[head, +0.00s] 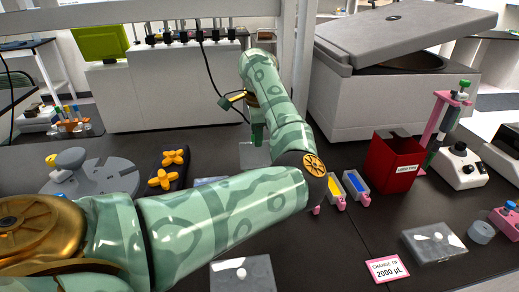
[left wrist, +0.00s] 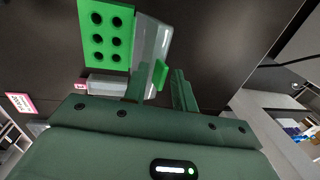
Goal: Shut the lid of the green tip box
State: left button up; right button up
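The green tip box (left wrist: 107,35) shows in the left wrist view at the upper left, with rows of dark holes. Its clear lid (left wrist: 151,42) stands open along the box's right side, with a green tab (left wrist: 161,75) at its near end. My left gripper (left wrist: 160,88) is open, with its two dark green fingers apart near the tab; I cannot tell whether a finger touches the lid. In the head view my left gripper (head: 258,134) points down over a pale translucent panel (head: 253,156). My arm hides much of that area. My right gripper is out of view.
A red bin (head: 393,162), blue and yellow reservoirs (head: 355,185) and a clear box (head: 433,243) stand to the right. A grey round rotor (head: 90,180) and a rack with orange knobs (head: 168,172) stand left. A large white machine (head: 165,85) stands behind.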

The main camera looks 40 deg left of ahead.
pick_arm(q)
jog(key=shift+w+f, duration=0.1)
jog(key=shift+f, duration=0.5)
jog(key=shift+r, duration=0.15)
jog(key=shift+s+d, duration=0.3)
jog(key=shift+d, duration=0.05)
jog(key=s+d+p, duration=0.2)
jog(key=d, duration=0.1)
jog(key=shift+s+d, duration=0.1)
jog(key=shift+s, duration=0.2)
jog(key=shift+s+d+p, duration=0.55)
jog(key=shift+s+d, duration=0.15)
jog(key=shift+d, duration=0.1)
jog(key=shift+s+d+f, duration=0.1)
jog(key=shift+d+f, duration=0.05)
jog(key=shift+f, duration=0.05)
jog(key=shift+r, duration=0.1)
